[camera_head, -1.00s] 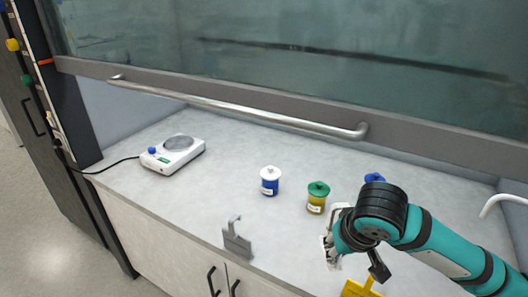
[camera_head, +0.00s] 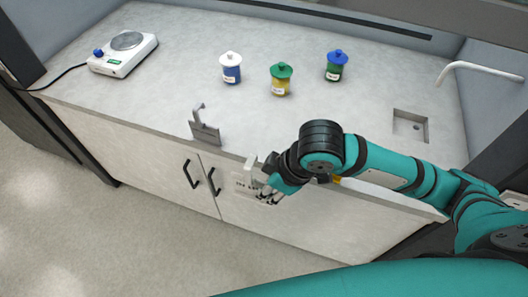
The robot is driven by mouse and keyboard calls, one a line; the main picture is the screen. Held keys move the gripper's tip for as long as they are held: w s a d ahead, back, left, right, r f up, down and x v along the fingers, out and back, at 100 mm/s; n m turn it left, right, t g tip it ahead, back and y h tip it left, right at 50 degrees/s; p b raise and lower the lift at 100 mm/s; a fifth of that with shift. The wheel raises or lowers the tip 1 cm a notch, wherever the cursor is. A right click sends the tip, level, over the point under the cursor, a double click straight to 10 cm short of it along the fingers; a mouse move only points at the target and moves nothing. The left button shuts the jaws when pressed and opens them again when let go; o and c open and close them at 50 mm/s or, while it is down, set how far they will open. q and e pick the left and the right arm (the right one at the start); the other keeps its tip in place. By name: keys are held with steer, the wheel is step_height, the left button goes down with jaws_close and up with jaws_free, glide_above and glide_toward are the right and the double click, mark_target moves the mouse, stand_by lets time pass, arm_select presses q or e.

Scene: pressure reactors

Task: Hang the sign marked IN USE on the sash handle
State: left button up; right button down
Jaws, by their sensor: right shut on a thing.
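My right gripper (camera_head: 262,190) is shut on a pale sign (camera_head: 246,185) with small dark lettering that I cannot read surely. The sign is in front of the cabinet, just below the counter's front edge, partly covered by the fingers. A grey sign with a hook on top (camera_head: 206,131) stands at the counter's front edge to the left. A bit of a yellow thing (camera_head: 337,180) shows behind my right arm. The sash handle is out of view now. My left gripper is not in view.
On the counter (camera_head: 160,85) stand a white hotplate (camera_head: 122,55) and jars with white (camera_head: 231,68), green (camera_head: 281,79) and blue (camera_head: 336,66) lids. A sink (camera_head: 410,124) and tap (camera_head: 478,68) are at right. Two door handles (camera_head: 190,174) stick out below.

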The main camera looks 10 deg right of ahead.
steer(key=w+d, duration=0.2)
steer(key=w, duration=0.2)
steer(key=w+d+f+p, duration=0.1)
steer(key=w+d, duration=0.1)
steer(key=w, duration=0.3)
steer(key=w+d+p, duration=0.1)
steer(key=w+d, duration=0.1)
steer(key=w, duration=0.2)
steer(key=shift+w+f, duration=0.15)
steer(key=shift+w, duration=0.2)
steer(key=shift+w+d+p, duration=0.2)
steer(key=shift+w+p, duration=0.15)
steer(key=shift+w, duration=0.25)
step_height(320, 180, down, 2)
steer(key=shift+f+p, duration=0.1)
steer(key=shift+p, duration=0.8)
steer(key=shift+f, duration=0.3)
steer(key=shift+s+f, duration=0.1)
steer(key=shift+f, duration=0.15)
steer(key=shift+f, duration=0.2)
steer(key=c, duration=1.4)
jaws_free()
steer(key=shift+c, duration=0.2)
